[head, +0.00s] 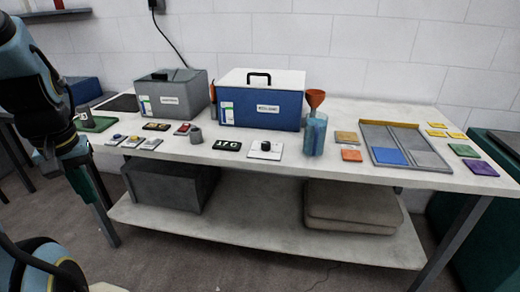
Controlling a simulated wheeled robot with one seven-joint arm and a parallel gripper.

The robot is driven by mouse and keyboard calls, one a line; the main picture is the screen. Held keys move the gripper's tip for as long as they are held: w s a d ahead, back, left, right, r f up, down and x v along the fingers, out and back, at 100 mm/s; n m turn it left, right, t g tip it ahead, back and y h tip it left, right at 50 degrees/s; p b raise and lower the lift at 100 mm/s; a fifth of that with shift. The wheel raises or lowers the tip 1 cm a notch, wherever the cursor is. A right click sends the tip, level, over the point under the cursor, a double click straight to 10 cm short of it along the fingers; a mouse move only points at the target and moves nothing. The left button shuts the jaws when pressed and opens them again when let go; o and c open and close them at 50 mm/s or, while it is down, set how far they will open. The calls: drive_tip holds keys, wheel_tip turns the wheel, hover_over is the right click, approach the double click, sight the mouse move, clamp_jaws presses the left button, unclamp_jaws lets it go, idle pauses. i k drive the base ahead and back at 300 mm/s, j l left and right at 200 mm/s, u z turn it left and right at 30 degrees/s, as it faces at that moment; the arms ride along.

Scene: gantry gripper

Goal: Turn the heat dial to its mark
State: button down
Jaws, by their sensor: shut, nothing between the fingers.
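The heat dial (265,145) is a small black knob on a white plate (257,154), near the front edge of the table at its middle. The plate's marks and the knob's pointer are too small to read. A black display (227,145) with white characters, seemingly "17C", lies just left of the plate. My gripper (94,197) hangs low at the left, in front of the table's left end and well away from the dial. It is shut and empty; its fingertips are hard to make out.
A blue box (262,109) with a white lid stands behind the dial. A grey box (170,100) is left of it. A blue cup (315,138) with an orange funnel stands right of the dial. A divided tray (405,143) is right.

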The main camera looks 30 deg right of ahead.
sight(265, 145)
drive_tip(key=i+l, duration=0.1)
drive_tip(key=l, duration=0.2)
drive_tip(key=i+l, duration=0.1)
drive_tip(key=l, duration=0.2)
drive_tip(key=i+l, duration=0.15)
drive_tip(key=l, duration=0.2)
drive_tip(key=i+l, duration=0.1)
drive_tip(key=l, duration=0.2)
